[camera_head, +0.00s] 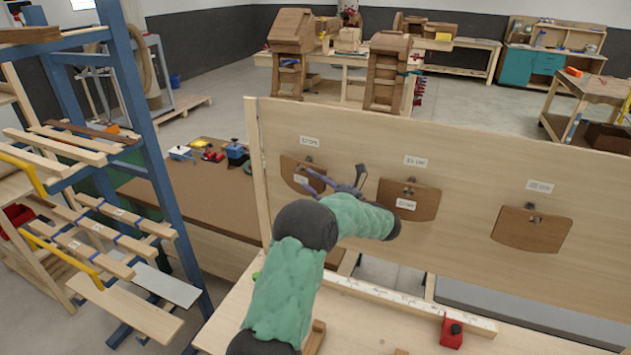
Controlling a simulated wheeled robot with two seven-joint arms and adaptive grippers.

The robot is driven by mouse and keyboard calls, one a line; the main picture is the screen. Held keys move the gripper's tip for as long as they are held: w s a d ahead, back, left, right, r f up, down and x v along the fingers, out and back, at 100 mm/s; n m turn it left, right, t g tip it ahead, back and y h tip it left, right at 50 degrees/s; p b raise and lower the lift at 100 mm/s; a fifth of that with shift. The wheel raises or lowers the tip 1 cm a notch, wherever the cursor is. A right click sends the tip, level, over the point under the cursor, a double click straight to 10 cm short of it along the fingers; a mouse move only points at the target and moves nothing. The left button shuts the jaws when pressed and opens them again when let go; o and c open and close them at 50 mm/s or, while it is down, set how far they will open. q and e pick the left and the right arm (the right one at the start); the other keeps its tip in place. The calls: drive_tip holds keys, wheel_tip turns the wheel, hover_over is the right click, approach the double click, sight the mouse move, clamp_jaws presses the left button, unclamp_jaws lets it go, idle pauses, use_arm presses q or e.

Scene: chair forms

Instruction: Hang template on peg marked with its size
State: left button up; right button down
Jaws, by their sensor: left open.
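A tall light wood board (470,170) stands behind the workbench and carries three paper labels, each above a peg. Three brown wooden templates hang on it: a left one (289,166), a middle one (425,203) and a right one (533,230). The left and middle templates bear small white labels; the lettering is too small to read surely. My left gripper (333,176) is open in front of the board, between the left and middle templates. Its fingers partly overlap the left template; contact cannot be told. My right gripper is out of view.
The light wood bench (370,325) below the board has a long ruler strip (410,304) and a red block with a black knob (451,332). A blue-posted rack (150,150) with wood pieces stands at the left. A brown table (190,190) with tools is behind it.

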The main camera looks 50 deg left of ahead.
use_arm(q)
wheel_tip(320, 180, up, 10)
idle(0.6)
